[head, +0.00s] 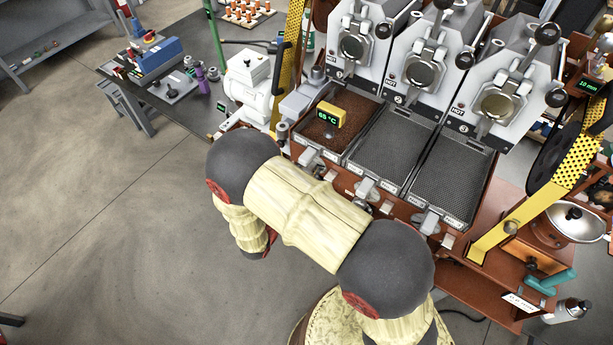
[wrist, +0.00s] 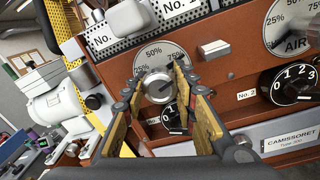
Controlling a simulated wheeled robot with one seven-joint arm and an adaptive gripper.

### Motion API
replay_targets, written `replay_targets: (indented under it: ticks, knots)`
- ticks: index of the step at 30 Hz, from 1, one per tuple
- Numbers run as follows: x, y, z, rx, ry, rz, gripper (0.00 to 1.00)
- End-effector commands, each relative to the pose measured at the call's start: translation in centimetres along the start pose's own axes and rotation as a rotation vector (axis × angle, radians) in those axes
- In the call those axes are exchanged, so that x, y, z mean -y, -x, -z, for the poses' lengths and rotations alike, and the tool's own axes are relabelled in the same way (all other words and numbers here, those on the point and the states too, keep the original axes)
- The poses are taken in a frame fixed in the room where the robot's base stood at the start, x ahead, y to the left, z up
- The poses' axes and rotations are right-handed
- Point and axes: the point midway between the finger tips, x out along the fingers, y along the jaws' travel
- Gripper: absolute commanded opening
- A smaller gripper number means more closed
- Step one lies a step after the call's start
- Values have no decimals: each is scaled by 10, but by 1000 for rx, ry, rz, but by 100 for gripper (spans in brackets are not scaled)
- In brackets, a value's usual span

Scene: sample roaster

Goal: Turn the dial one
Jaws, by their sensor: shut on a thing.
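In the wrist view, a round silver dial knob (wrist: 158,88) sits on the brown front panel, in front of a pale scale plate marked 25%, 50% and 75%. The two fingers of my gripper (wrist: 160,76) reach forward on either side of it and are shut on it. A dark line shows across the knob's face. In the head view, my own arm covers the gripper and the dial.
A black numbered knob (wrist: 290,83) and an "AIR" scale (wrist: 292,25) are to the right on the panel. Another dark knob is partly hidden below the gripped one. A grey block (wrist: 214,49) juts out nearby. Mesh trays (head: 394,148) lie above the panel; open floor (head: 110,230) is left.

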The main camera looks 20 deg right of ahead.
Motion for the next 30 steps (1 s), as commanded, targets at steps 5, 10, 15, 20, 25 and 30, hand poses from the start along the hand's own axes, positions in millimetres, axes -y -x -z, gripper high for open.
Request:
replay_targets:
  ticks: [5, 10, 15, 20, 25, 30]
  knots:
    - [3, 0, 6, 6, -165, -1, 2]
    - [3, 0, 6, 16, -326, -2, 2]
    - [3, 0, 6, 27, -483, -3, 2]
    - [3, 0, 6, 35, -615, -4, 2]
    - [2, 0, 5, 43, -727, -5, 2]
    - [2, 0, 4, 48, -805, -6, 2]
